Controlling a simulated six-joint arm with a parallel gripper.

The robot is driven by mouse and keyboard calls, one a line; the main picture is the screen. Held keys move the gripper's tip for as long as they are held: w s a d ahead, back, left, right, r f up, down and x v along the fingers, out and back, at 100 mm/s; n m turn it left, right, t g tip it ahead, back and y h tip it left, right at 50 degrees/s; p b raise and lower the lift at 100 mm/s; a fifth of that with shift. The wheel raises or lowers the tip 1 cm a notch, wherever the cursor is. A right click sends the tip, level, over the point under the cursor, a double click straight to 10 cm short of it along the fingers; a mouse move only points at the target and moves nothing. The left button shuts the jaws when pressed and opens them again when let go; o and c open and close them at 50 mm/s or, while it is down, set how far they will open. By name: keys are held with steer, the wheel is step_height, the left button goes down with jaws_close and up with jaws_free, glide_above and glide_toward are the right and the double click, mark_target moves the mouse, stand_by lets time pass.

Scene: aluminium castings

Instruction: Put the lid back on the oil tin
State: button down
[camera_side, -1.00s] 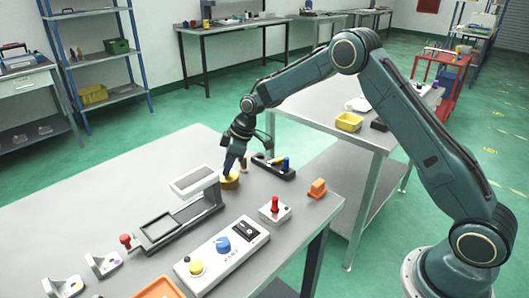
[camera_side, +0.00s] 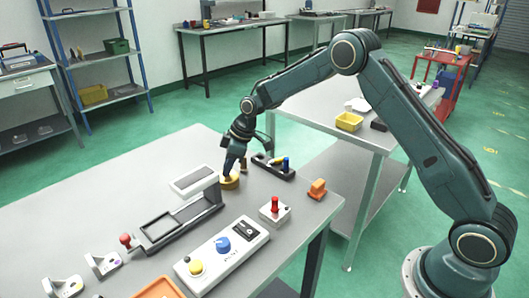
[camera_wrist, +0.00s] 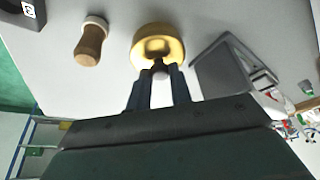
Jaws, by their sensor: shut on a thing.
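The gold-coloured round oil tin (camera_side: 231,184) stands on the grey bench below my gripper (camera_side: 230,173). In the wrist view a gold round piece (camera_wrist: 158,42) lies just beyond the fingertips, with a small dark knob (camera_wrist: 159,66) between them. My gripper also shows in the wrist view (camera_wrist: 160,75), with its two blue fingers closed in on this knob, which I take to be the lid's. My gripper points down, low over the bench. Where the lid ends and the tin begins cannot be told, nor whether the lid is seated.
A dark tray (camera_side: 273,167) is behind right. A control box (camera_side: 222,257), red-knobbed box (camera_side: 274,211) and orange block (camera_side: 317,189) stand nearer the front. The bench's left rear is clear.

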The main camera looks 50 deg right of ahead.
stand_by(0.3)
steer(key=c, duration=0.7)
jaws_free()
steer(key=shift+r, duration=0.15)
steer(key=shift+r, duration=3.4)
jaws_close()
